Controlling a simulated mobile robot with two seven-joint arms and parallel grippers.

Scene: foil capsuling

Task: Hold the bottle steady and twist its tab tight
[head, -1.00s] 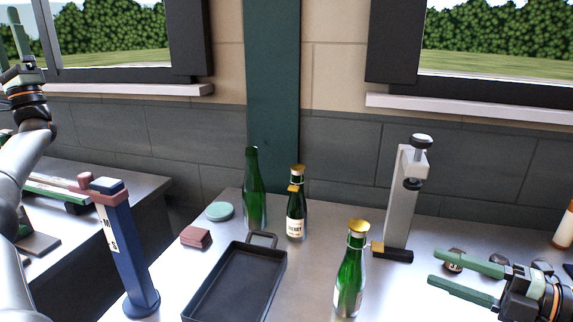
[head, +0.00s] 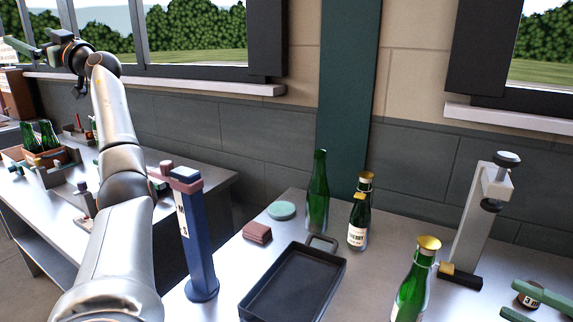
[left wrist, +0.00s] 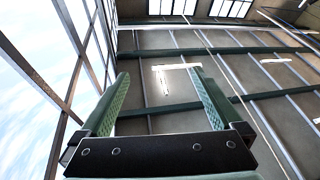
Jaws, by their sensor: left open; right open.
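A dark green bottle (head: 358,232) with a cream label and gold foil top stands upright at the back of the near table; a small gold tab (head: 360,196) shows on its neck. A second green bottle (head: 411,290) with a gold cap stands nearer, cut by the bottom edge. My left gripper (head: 30,42) is raised at the upper left, far from both bottles. In the left wrist view its fingers (left wrist: 160,100) are spread and empty, facing ceiling and windows. My right gripper (head: 530,303) is open at the lower right, partly out of view, apart from the bottles.
A bare green bottle (head: 317,195), a black tray (head: 245,303), a blue post (head: 200,240), a red block (head: 257,232), a green disc (head: 281,210) and a grey stand (head: 470,220) occupy the table. A side bench at left holds a bottle crate (head: 28,156).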

